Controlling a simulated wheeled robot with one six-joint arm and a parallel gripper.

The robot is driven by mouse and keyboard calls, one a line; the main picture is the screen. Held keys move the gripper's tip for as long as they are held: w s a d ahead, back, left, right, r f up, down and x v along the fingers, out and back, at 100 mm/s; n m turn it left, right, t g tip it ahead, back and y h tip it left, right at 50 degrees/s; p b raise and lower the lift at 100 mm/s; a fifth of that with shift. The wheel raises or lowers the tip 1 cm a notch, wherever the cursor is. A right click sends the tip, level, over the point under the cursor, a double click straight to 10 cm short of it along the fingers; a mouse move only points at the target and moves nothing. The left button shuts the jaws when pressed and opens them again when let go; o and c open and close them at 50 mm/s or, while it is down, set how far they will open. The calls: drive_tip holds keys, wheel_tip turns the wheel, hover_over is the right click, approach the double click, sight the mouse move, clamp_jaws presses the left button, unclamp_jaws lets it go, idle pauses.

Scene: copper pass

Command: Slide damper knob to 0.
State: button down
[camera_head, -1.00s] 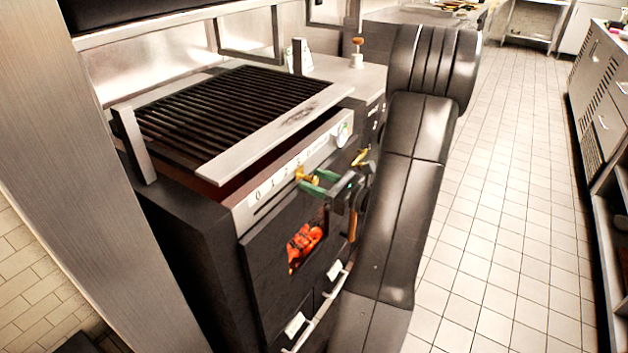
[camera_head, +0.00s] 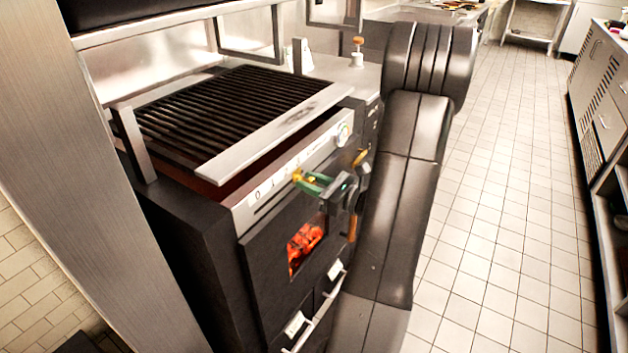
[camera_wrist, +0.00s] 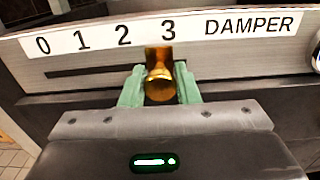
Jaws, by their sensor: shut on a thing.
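The brass damper knob (camera_wrist: 159,80) sits in a horizontal slot (camera_wrist: 90,72) on the grill's front panel, just below and slightly left of the 3 on the printed scale. The scale label (camera_wrist: 83,38) reads 0, 1, 2, 3 from left to right, then DAMPER. My gripper (camera_wrist: 158,88) has its green fingers on either side of the knob and is shut on it. In the head view my gripper (camera_head: 309,181) reaches the panel from the right, and the knob (camera_head: 297,175) shows at its fingertips. The slot is bare to the left of the knob.
The charcoal grill (camera_head: 225,105) has a black grate above the panel. Glowing coals (camera_head: 304,246) show through an opening below. A round dial (camera_head: 343,131) sits right of the label. The tiled floor (camera_head: 490,220) on the right is open.

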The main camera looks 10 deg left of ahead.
drive_tip(key=s+a, duration=0.1)
drive_tip(key=s, duration=0.3)
drive_tip(key=s+a+b, duration=0.1)
drive_tip(key=s+a, duration=0.1)
drive_tip(key=s, duration=0.3)
drive_tip(key=s+a, duration=0.1)
drive_tip(key=s, duration=0.3)
drive_tip(key=shift+s+a+b, duration=0.15)
drive_tip(key=shift+a+b, duration=0.2)
drive_tip(key=shift+a, duration=0.05)
drive_tip(key=c, duration=1.2)
unclamp_jaws()
drive_tip(key=shift+s, duration=0.15)
drive_tip(key=shift+o, duration=0.2)
drive_tip(key=shift+d, duration=0.1)
drive_tip(key=shift+d, duration=0.2)
drive_tip(key=v, duration=1.3)
drive_tip(key=shift+d, duration=0.1)
